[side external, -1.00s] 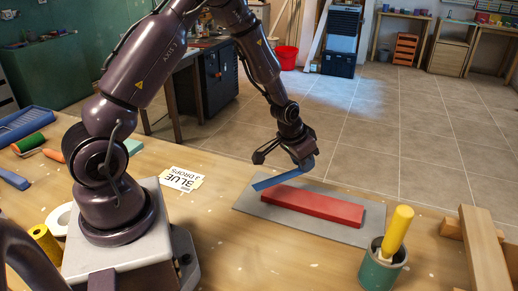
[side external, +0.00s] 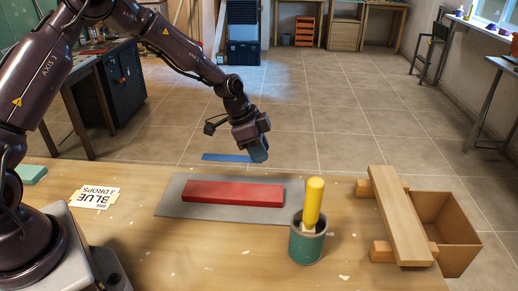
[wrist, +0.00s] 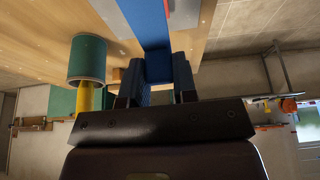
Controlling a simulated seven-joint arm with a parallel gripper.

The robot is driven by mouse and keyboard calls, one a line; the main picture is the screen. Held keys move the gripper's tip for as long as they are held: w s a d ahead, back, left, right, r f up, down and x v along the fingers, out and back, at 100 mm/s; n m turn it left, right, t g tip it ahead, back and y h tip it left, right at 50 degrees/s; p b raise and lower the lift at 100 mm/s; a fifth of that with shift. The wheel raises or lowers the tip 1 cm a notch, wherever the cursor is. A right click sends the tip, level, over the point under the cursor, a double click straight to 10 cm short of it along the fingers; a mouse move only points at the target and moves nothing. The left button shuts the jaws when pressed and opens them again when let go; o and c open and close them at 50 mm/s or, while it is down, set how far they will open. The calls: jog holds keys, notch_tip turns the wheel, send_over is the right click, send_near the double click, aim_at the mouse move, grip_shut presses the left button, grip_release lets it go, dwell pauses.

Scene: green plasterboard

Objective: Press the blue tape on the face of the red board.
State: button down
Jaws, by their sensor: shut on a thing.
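The red board (side external: 232,192) lies flat on a grey plate (side external: 170,203) on the wooden bench. My gripper (side external: 257,152) is above and behind the board's right half in the side view, shut on one end of the blue tape (side external: 222,157). The tape's free strip sticks out to the left, apart from the board in the picture. In the wrist view, the tape (wrist: 152,28) runs up from between my fingers (wrist: 158,90). Only a thin red sliver of the board shows there, beside the tape; the rest is hidden. Its exact height cannot be told.
A green tin (side external: 307,243) with a yellow-handled tool (side external: 314,200) stands near the board's right end. Wooden blocks carry a plank (side external: 398,215), with an open cardboard box (side external: 450,225) beside it. A card (side external: 95,198) lies to the left. The bench front is mostly clear.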

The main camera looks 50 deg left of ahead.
jog(key=shift+f, duration=4.1)
jog(key=shift+f, duration=0.15)
jog(key=c, duration=0.8)
grip_release()
jog(key=v, duration=1.3)
